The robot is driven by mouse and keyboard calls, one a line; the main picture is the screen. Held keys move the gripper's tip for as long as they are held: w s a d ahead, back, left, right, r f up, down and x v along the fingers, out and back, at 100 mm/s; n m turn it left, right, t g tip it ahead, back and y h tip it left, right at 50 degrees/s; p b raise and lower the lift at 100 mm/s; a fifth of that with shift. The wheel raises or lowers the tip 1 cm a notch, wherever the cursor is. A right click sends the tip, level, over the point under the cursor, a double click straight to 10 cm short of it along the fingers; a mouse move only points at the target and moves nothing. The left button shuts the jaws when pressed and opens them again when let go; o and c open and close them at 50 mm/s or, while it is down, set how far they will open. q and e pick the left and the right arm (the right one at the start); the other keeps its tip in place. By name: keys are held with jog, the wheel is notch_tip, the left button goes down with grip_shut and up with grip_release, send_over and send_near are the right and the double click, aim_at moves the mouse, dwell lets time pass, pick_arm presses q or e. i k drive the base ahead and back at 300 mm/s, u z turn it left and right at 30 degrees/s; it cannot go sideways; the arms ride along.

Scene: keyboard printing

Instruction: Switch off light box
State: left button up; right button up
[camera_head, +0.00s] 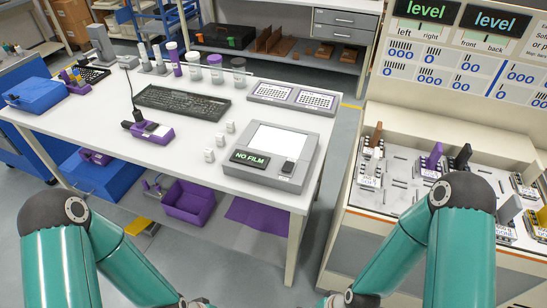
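The light box (308,160) is a flat grey box at the right front corner of the white table, seen in the head view. Its top has a bright white panel (277,140). A dark display reading "NO FILM" (250,158) in green sits at its front left. A small dark switch (288,168) sits at its front right; its position is too small to tell. My two teal arms come in from the lower left and lower right and run down to the bottom edge. Both grippers are out of the picture, and neither arm touches the light box.
A black keyboard (183,102), a purple handheld device (150,131) and small white blocks (220,140) lie left of the light box. A bench with metal fixtures (395,185) stands to the right, across a floor gap.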

aim_at(288, 166)
jog(key=z, duration=0.9)
jog(key=i, duration=0.15)
jog(key=u, duration=2.6)
jog(key=k, duration=1)
jog(key=z, duration=0.7)
jog(key=i, duration=0.95)
jog(key=z, duration=0.1)
